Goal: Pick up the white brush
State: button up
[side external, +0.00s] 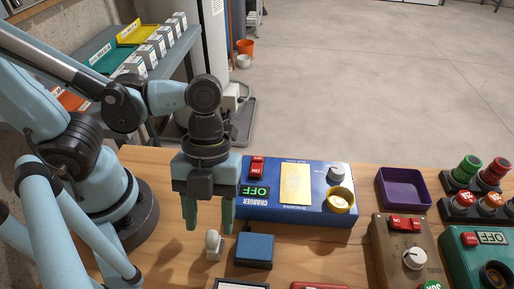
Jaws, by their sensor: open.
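My gripper (209,226) points down over the near part of the wooden table, in front of the blue charger box. Its two green fingers are apart with nothing between them. A small white object with a rounded top (213,243) stands just below and in front of the fingertips; it may be the white brush, but it is too small to be sure. The fingers look clear of it. No other thing in view looks like a white brush.
A small blue block (255,250) sits close right of the white object. The blue charger box (313,207) lies behind. A purple tray (402,174), a brown switch box (391,241) and a teal box (462,243) stand to the right. Bare table (325,240) lies between.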

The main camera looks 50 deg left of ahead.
aim_at(211, 233)
jog(key=shift+x, duration=2.35)
jog(key=shift+w+a+f, duration=0.1)
jog(key=shift+w, duration=0.05)
grip_shut()
